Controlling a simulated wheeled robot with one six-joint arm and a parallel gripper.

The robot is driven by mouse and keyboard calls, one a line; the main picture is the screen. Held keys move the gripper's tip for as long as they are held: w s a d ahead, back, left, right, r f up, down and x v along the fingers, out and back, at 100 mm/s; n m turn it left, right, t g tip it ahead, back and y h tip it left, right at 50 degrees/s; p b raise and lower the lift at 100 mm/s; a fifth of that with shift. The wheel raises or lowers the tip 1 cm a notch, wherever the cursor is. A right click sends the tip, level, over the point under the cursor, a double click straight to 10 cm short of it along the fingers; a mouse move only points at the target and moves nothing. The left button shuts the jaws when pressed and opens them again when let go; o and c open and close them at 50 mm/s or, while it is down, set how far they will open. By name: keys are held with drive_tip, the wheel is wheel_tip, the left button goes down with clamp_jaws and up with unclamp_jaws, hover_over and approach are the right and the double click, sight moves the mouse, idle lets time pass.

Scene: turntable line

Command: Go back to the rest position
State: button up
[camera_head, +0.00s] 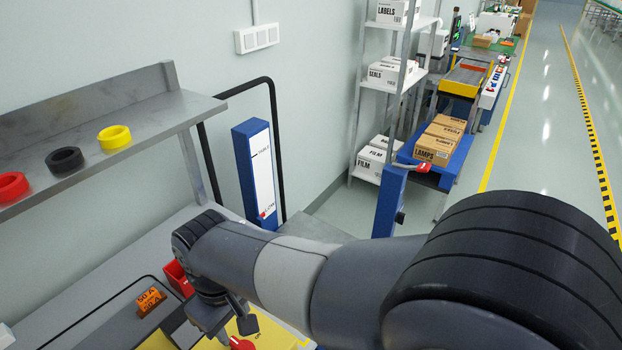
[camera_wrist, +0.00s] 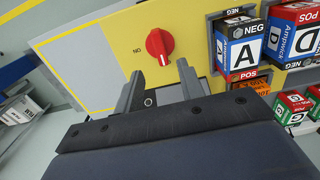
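My gripper (camera_wrist: 158,78) is open and empty in the wrist view, its two fingers standing apart. In the head view my gripper (camera_head: 228,318) is low at the bottom, partly hidden by my own arm. A red rotary knob (camera_wrist: 159,46) on a yellow panel (camera_wrist: 110,40) lies just beyond the fingertips, and the fingers do not appear to hold it. The knob also shows at the bottom edge of the head view (camera_head: 242,343). The rest position itself is not marked in either view.
Blocks marked A (camera_wrist: 243,50) and D (camera_wrist: 295,38) stand right of the knob. A metal shelf (camera_head: 150,88) with tape rolls overhangs at left. A blue post (camera_head: 243,172) stands behind.

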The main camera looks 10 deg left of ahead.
sight(241, 346)
wheel_tip(241, 346, down, 8)
drive_tip(key=shift+f, duration=0.25)
drive_tip(key=shift+m, duration=0.3)
